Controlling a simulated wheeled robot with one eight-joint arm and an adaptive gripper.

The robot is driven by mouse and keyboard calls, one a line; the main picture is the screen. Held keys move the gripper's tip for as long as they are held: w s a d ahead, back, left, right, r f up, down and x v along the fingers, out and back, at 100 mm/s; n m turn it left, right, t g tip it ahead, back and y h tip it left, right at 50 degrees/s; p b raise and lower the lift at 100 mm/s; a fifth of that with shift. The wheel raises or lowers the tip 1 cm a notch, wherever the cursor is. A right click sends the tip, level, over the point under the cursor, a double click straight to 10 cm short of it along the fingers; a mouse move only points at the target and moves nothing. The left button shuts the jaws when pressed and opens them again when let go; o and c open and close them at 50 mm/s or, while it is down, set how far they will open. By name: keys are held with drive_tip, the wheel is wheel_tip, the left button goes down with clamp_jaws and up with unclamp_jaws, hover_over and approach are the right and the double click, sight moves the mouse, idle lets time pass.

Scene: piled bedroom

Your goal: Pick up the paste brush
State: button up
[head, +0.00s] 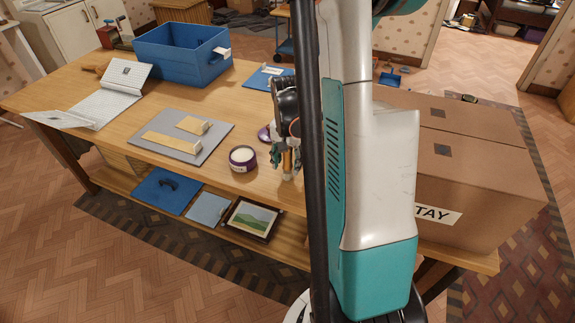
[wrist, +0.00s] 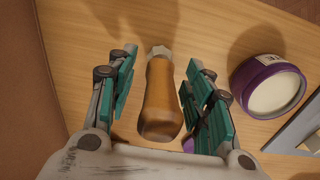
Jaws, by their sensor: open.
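The paste brush (wrist: 159,95) has a thick orange-brown handle and a pale tip. In the wrist view it lies between my two teal fingers, with visible gaps on both sides. My gripper (wrist: 163,62) is open around it and does not appear to touch it. In the head view my gripper (head: 286,150) points down at the table's near side. The rest of the brush is hidden by my gripper.
A purple jar of pale paste (head: 242,158) stands close left of my gripper in the head view; it also shows in the wrist view (wrist: 270,88). A grey board (head: 210,124) lies further left. A large cardboard box (head: 478,192) stands on the right.

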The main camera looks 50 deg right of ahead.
drive_tip(key=shift+r, duration=0.1)
clamp_jaws()
wheel_tip(320, 180, up, 20)
drive_tip(key=p, duration=0.7)
drive_tip(key=c, duration=0.6)
unclamp_jaws()
drive_tip(key=shift+c, duration=0.2)
clamp_jaws()
